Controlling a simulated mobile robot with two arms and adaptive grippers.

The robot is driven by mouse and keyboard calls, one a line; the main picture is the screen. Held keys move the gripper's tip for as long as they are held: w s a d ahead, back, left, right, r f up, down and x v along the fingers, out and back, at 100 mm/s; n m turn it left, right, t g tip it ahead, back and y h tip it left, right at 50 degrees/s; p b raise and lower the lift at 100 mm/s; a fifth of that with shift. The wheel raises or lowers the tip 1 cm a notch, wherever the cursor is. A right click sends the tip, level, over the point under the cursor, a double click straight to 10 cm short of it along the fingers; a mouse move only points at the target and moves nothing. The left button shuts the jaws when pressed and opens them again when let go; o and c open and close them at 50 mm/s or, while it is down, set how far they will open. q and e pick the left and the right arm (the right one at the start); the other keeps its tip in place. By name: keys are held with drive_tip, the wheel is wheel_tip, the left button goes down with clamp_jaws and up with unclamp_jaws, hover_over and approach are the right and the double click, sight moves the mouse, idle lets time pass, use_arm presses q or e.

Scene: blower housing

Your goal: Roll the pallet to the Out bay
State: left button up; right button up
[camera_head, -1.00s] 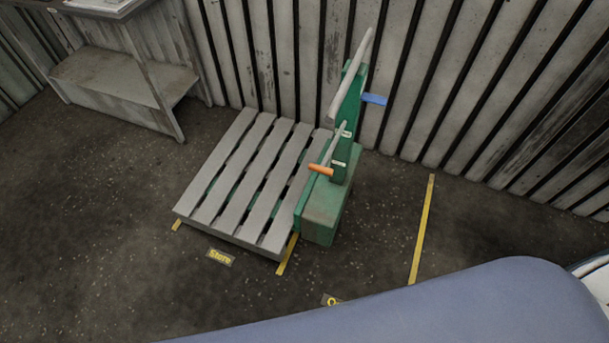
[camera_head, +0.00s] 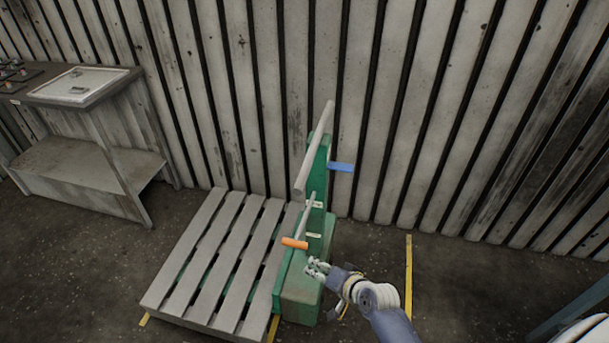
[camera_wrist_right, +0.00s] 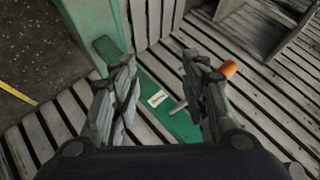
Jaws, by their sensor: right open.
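The grey slatted pallet (camera_head: 207,262) lies flat on the floor on the left side of a green pallet truck (camera_head: 303,293). The truck has an upright green mast, a long pale handle bar (camera_head: 315,150) and a thin lever with an orange grip (camera_head: 294,243). A blue tab (camera_head: 341,167) sticks out from the mast. My right gripper (camera_head: 316,267) is open and empty, just right of and below the orange grip. In the right wrist view, the orange grip (camera_wrist_right: 229,68) shows beyond the right-hand finger, apart from the jaws' middle. My left gripper is not in view.
A yellow floor line (camera_head: 409,275) runs on the right; another (camera_head: 273,328) is by the truck's foot. A plank wall (camera_head: 440,110) stands close behind. A worn bench (camera_head: 90,165) stands at the left. Floor right of the truck looks clear.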

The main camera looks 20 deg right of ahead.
drive_tip(key=w+d+r+m+t, duration=0.2)
drive_tip(key=w+r+m+t, duration=0.35)
drive_tip(key=r, duration=0.75)
approach(305, 171)
drive_tip(key=w+f, duration=0.1)
drive_tip(key=f, duration=0.1)
drive_tip(key=shift+m+t, duration=0.35)
drive_tip(key=shift+m, duration=0.1)
drive_tip(key=x, duration=1)
drive_tip(key=shift+w+d, duration=0.2)
clamp_jaws()
